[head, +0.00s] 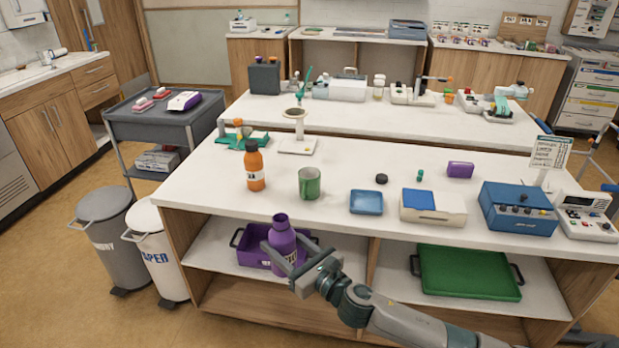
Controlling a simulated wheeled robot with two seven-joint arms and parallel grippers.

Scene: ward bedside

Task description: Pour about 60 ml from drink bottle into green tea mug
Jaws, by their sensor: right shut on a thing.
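My left gripper is not in view.
An orange bottle (255,168) with a dark cap stands left of the mug. A blue tray (366,202), a white-and-blue box (432,207) and a blue device (518,208) are to the right. A purple bin (254,258) and a green tray (468,273) are on the shelf below.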

